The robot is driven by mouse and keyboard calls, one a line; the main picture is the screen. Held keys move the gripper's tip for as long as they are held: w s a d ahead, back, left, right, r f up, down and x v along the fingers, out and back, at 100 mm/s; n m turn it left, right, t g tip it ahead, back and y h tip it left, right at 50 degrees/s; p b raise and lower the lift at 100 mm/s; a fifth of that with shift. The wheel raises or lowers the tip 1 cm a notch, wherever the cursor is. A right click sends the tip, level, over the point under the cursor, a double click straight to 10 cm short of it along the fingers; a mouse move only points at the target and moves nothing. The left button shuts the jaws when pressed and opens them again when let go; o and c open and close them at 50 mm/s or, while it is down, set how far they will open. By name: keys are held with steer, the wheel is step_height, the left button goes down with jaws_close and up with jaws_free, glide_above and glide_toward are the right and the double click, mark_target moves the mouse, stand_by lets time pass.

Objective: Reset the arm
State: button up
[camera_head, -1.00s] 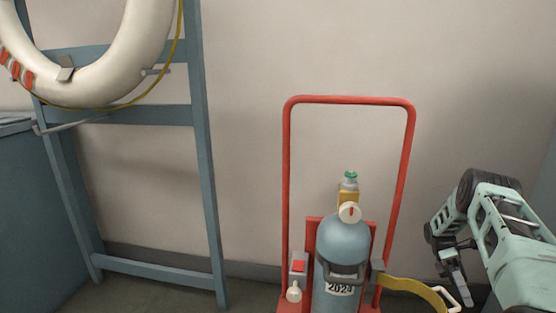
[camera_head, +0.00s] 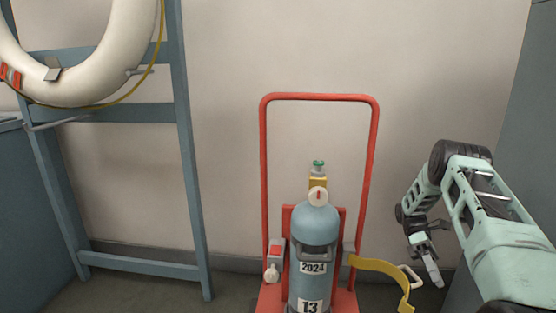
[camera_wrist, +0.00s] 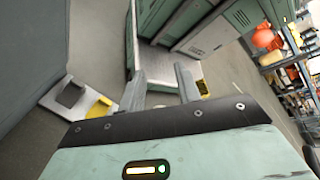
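My arm reaches in from the right edge of the head view and bends downward, with my gripper (camera_head: 432,268) hanging low right of the red cart. In the wrist view my gripper (camera_wrist: 162,82) has its two grey fingers apart, with nothing between them. The blue-grey cylinder (camera_head: 315,238), marked 2024 and 13, stands upright on the red cart (camera_head: 373,140). My gripper touches neither cylinder nor cart. A yellow strap (camera_head: 385,267) hangs open from the cart's right side, left of my gripper.
A blue frame (camera_head: 187,150) holds a white life ring (camera_head: 118,65) at the left. A pale wall stands behind the cart, and a blue-grey panel (camera_head: 515,120) is close at the right. Shelves (camera_wrist: 290,75) with orange items show in the wrist view.

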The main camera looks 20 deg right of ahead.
steer(key=w+a+r+t+h, duration=0.1)
steer(key=a, duration=0.1)
steer(key=w+a+r+h, duration=0.1)
steer(key=w+a+r, duration=0.1)
steer(key=w+a+r+t+h, duration=0.1)
steer(key=a+r, duration=0.1)
steer(key=shift+w+m+t, duration=0.3)
steer(key=shift+w+m, duration=0.1)
steer(key=w+a+r+m+t+h, duration=0.15)
steer(key=a+r+t, duration=0.3)
steer(key=a, duration=0.45)
steer(key=w+a+r+m+t+h, duration=0.1)
steer(key=a+r+t+h, duration=0.15)
steer(key=a+r, duration=0.4)
steer(key=s+a+r+n+t+y, duration=0.1)
steer(key=s+a+n, duration=0.1)
steer(key=s+a, duration=0.55)
steer(key=s+a+r+n+t, duration=0.15)
steer(key=s+a, duration=0.25)
steer(key=a, duration=0.7)
steer(key=s+a+r+n+t+y, duration=0.1)
steer(key=s+a+r+n, duration=0.1)
steer(key=s+a, duration=0.55)
step_height(320, 180, up, 30)
steer(key=a+p, duration=0.2)
steer(key=p, duration=2.8)
steer(key=shift+w+a+g, duration=0.15)
steer(key=shift+w+g, duration=0.15)
steer(key=shift+g, duration=0.05)
